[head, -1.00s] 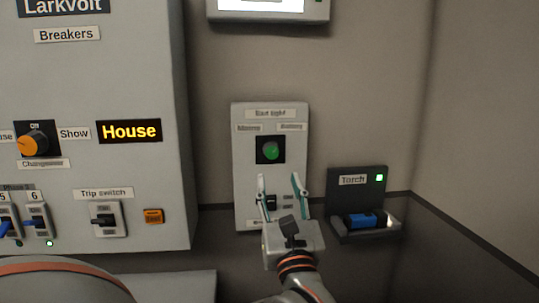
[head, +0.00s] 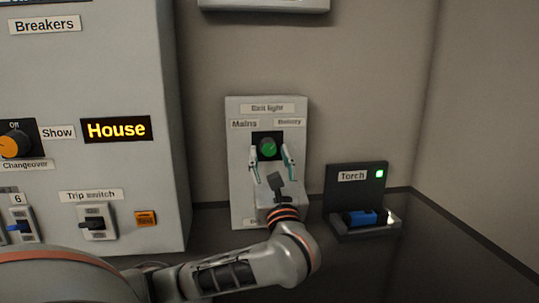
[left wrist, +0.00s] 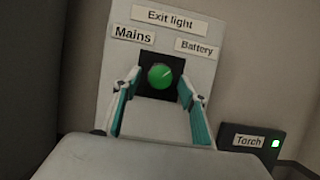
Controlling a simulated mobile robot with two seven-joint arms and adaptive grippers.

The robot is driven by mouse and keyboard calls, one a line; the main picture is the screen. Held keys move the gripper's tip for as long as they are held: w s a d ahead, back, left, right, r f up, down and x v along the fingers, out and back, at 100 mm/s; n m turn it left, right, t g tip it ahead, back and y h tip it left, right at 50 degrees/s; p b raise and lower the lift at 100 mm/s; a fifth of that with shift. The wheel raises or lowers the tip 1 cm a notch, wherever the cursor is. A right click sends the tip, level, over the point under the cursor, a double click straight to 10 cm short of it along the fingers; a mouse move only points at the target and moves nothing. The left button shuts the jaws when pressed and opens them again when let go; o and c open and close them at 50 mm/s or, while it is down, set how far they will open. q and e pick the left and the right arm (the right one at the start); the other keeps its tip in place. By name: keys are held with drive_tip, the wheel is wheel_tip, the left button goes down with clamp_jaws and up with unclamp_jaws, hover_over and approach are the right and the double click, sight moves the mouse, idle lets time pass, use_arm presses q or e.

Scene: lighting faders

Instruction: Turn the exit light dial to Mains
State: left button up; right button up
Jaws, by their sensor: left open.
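The exit light dial (head: 268,149) is a green round knob on a dark square plate, on a pale upright panel (head: 240,187) labelled Exit light. The Mains label (head: 244,124) is at its upper left and the Battery label (head: 289,122) at its upper right. In the left wrist view the dial (left wrist: 161,76) has a light pointer line slanting toward the upper right, the Battery side. My left gripper (head: 270,160) is open and empty in front of the panel, its fingers on either side of the dial's line, apart from the knob. It hides the panel's lower part. My right gripper is not in view.
A torch (head: 363,217) lies in a dark holder (head: 358,179) with a green light, right of the panel. A large grey breaker cabinet (head: 120,60) stands at the left, with a trip switch (head: 96,223) and an orange button (head: 146,218). The counter at right is clear.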

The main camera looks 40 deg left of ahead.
use_arm(q)
drive_tip(key=shift+w+a, duration=0.1)
drive_tip(key=shift+a, duration=0.05)
drive_tip(key=c, duration=1.1)
